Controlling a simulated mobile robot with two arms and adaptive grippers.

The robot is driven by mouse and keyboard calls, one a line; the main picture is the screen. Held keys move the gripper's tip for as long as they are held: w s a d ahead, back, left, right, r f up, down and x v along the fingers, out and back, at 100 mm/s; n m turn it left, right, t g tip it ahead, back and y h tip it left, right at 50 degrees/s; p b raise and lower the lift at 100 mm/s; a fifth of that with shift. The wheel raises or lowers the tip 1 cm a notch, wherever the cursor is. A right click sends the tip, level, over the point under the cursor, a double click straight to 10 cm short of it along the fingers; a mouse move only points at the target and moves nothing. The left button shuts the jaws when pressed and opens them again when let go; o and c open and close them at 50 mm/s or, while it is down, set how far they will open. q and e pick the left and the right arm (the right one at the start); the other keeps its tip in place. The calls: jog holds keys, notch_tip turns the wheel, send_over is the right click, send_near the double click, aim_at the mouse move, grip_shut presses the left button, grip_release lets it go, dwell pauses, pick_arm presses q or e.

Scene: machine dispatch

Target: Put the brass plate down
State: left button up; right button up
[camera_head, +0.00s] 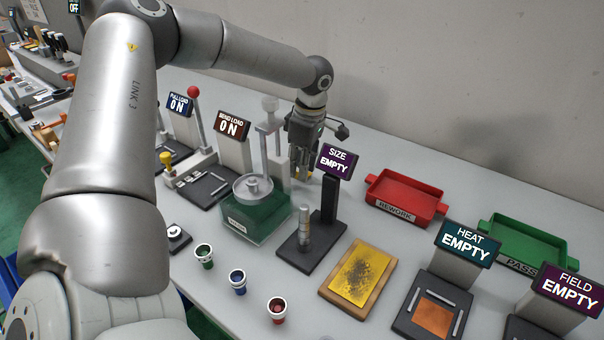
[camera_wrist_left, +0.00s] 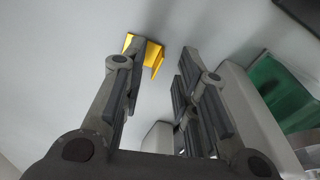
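My left gripper (camera_head: 301,172) reaches down to the grey bench behind the SIZE stand. In the left wrist view its two fingers (camera_wrist_left: 157,85) stand apart, with a clear gap and nothing between them. A bent, brass-yellow plate (camera_wrist_left: 143,46) lies on the pale surface just beyond the left-hand fingertip, which covers part of its edge. I cannot tell whether they touch. My right gripper is in neither view.
The SIZE stand (camera_head: 329,200) and a green-based press (camera_head: 255,215) are close to the gripper. A red REWORK tray (camera_head: 405,200) and green PASS tray (camera_head: 525,240) are to the right. A yellow sheet with dark grains (camera_head: 362,270) lies in front. Bench behind the red tray is clear.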

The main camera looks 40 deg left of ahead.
pick_arm(q)
jog(key=shift+a+f, duration=0.15)
jog(key=shift+f, duration=0.8)
jog(key=shift+c, duration=0.3)
grip_shut()
jog(key=shift+r, duration=0.15)
